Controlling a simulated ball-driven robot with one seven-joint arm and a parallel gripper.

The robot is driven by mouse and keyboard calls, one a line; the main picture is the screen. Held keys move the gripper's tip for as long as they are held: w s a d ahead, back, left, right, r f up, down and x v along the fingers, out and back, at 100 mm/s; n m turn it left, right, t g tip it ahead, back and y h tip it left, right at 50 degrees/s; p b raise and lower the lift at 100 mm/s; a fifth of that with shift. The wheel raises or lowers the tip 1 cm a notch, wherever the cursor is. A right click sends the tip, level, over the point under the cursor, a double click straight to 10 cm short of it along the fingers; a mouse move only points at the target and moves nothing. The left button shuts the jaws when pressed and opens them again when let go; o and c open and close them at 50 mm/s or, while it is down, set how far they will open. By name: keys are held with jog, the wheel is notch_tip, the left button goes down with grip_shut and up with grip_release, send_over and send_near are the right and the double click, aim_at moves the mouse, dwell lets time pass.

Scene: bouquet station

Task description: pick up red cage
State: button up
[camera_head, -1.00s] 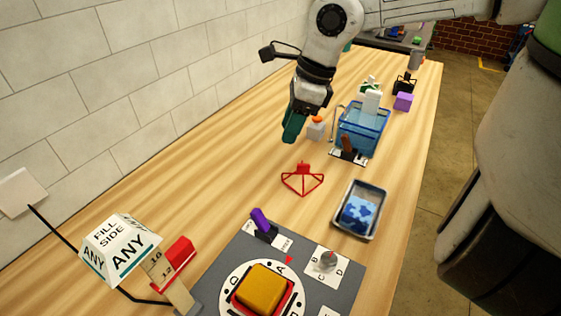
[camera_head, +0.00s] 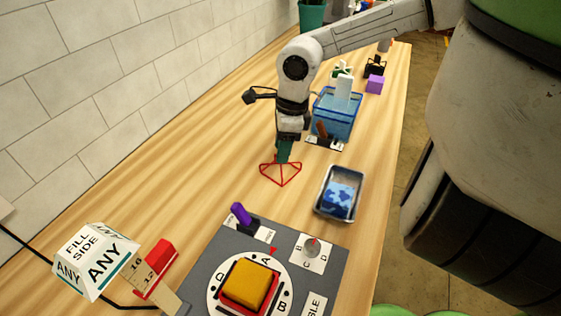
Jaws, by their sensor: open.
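The red cage (camera_head: 281,181) is a small open wire frame lying on the wooden table, in the middle of the head view. My gripper (camera_head: 284,154) points down over the top of the cage, its green fingers at or just above the cage's peak. The top of the cage is hidden behind the fingers. The gap between the fingers is hard to see from this side, but the gripper is open. I cannot tell whether the fingers touch the cage.
A tray with blue pieces (camera_head: 325,209) lies to the right of the cage. A clear blue bin (camera_head: 333,124) stands behind it. A grey panel (camera_head: 204,254) with a yellow button (camera_head: 249,283) and purple lever (camera_head: 240,213) is in front. Bare table lies to the left.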

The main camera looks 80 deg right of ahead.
jog(key=shift+w+f, duration=0.1)
jog(key=shift+f, duration=0.55)
jog(key=shift+c, duration=0.3)
grip_shut()
